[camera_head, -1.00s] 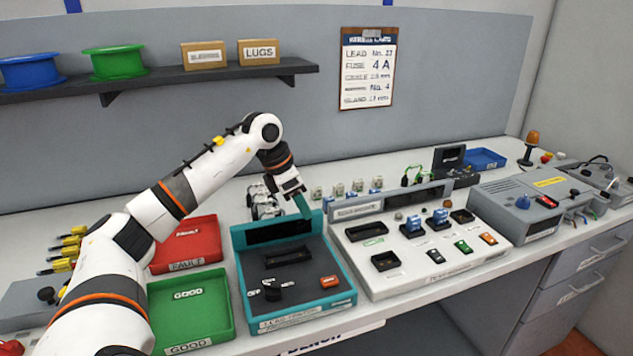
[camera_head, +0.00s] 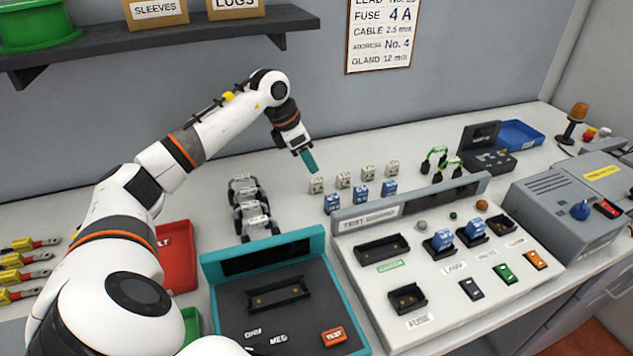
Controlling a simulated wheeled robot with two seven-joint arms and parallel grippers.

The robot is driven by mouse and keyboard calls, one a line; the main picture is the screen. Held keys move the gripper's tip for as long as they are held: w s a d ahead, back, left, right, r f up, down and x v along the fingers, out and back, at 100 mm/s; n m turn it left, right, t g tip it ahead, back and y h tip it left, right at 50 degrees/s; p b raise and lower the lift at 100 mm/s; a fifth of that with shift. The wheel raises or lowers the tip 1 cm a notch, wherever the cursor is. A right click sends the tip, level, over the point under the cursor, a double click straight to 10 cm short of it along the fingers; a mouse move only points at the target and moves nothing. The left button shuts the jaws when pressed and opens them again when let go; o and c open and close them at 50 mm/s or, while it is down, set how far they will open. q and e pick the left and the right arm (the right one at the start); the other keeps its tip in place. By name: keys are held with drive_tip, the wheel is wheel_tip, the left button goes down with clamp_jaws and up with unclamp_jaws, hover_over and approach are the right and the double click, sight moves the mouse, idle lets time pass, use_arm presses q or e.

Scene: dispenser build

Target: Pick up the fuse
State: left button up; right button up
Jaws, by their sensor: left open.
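Several small white blocks with green markings (camera_head: 343,180) stand in a row on the bench behind the test board. Several blue blocks (camera_head: 360,195) stand in a row just in front of them. They look like fuse-type parts, but I cannot read their ratings or tell which is the fuse. My left gripper (camera_head: 310,161) has teal fingers pointing down. It is open and appears empty, near the left end of the white row, seemingly above it. The test board (camera_head: 395,315) has a black slot labelled FUSE (camera_head: 407,298). My right gripper is not in view.
A teal-framed tester (camera_head: 212,275) stands in front, with grey clamp-like parts (camera_head: 252,208) behind it. The wall card (camera_head: 380,35) reads FUSE 4 A. A shelf (camera_head: 180,38) overhangs at the back left.

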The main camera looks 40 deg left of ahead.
sight(316, 180)
use_arm(q)
drive_tip(key=x, duration=0.3)
drive_tip(key=shift+a, duration=0.15)
drive_tip(key=x, duration=0.1)
drive_tip(key=p+x, duration=0.1)
drive_tip(key=x, duration=0.2)
drive_tip(key=shift+s+f+p, duration=0.2)
drive_tip(key=shift+s+p, duration=0.1)
drive_tip(key=shift+w+f, duration=0.15)
drive_tip(key=shift+f, duration=0.25)
clamp_jaws()
